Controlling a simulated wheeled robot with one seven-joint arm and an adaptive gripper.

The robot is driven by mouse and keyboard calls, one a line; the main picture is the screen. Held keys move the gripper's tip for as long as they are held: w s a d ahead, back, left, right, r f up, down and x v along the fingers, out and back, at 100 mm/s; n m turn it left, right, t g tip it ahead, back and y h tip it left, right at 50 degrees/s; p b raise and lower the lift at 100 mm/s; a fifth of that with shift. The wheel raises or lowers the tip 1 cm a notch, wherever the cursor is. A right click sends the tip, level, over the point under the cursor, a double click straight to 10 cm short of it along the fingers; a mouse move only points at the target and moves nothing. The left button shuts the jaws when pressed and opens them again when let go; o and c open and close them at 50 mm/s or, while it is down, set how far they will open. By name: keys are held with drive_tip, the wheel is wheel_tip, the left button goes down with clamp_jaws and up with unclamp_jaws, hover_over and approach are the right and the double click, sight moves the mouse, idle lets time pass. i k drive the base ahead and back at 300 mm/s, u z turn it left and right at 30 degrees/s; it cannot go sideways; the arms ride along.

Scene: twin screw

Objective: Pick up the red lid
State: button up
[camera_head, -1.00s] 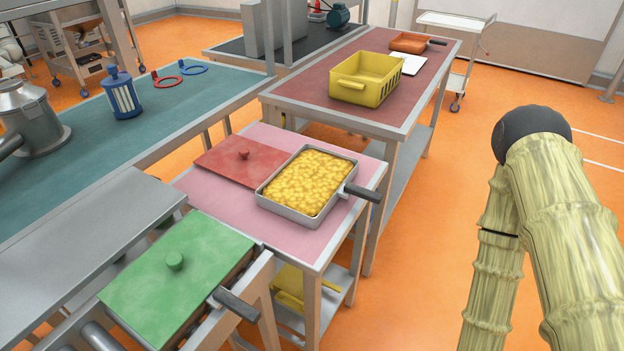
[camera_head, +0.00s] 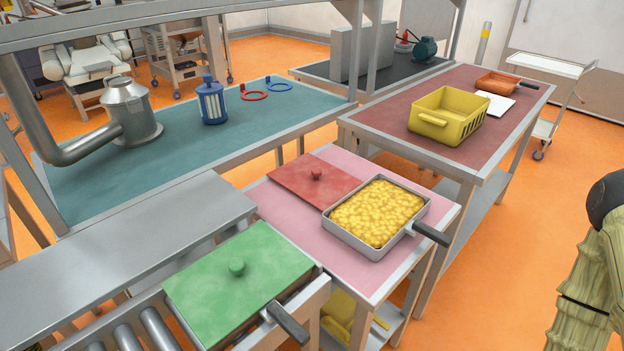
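The red lid (camera_head: 304,186) lies flat on the pink-topped table (camera_head: 290,225), with a small round red knob (camera_head: 316,175) on top. Its right side is beside a grey rectangular pan (camera_head: 352,243) filled with yellow food (camera_head: 377,212); the pan has a dark handle pointing right. I cannot tell whether the lid and pan edges touch. Part of my arm (camera_head: 590,270) shows at the right edge, well away from the lid. My gripper is not in view.
A green lid (camera_head: 235,275) covers a dark-handled pan at the front, by rollers (camera_head: 128,337). A yellow basket (camera_head: 447,115) stands on the dark red table (camera_head: 400,122) behind. A metal bench (camera_head: 120,245) lies left. Orange floor is open at right.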

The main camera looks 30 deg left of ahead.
sight(321, 185)
drive_tip(key=z, duration=1.5)
drive_tip(key=i, duration=2.8)
drive_tip(key=u, duration=4.45)
